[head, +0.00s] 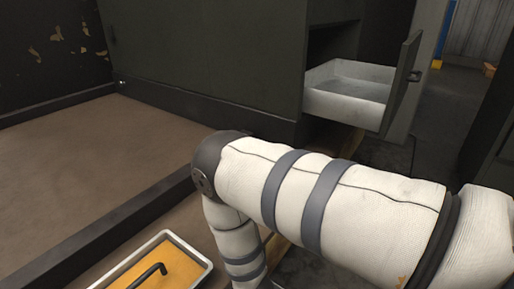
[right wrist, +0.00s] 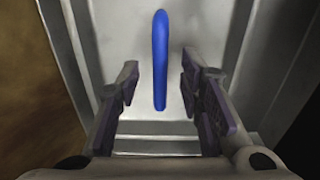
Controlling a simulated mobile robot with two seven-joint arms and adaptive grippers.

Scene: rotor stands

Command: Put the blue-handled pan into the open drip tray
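The blue handle (right wrist: 160,60) of the light grey pan (right wrist: 110,30) shows in the right wrist view, running up the middle. My right gripper (right wrist: 160,82) is open, with one finger on each side of the handle and gaps visible on both sides. In the head view, my right arm hides this pan and the right gripper. The open drip tray (head: 345,84) is a pale, empty-looking drawer pulled out of the dark cabinet at upper right. My left gripper is in neither view.
A pale-rimmed pan with an orange inside and a black handle (head: 148,274) lies at the lower left of the head view. A dark raised edge (head: 100,228) crosses the brown surface. The dark cabinet (head: 205,55) stands behind; the brown surface at left is clear.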

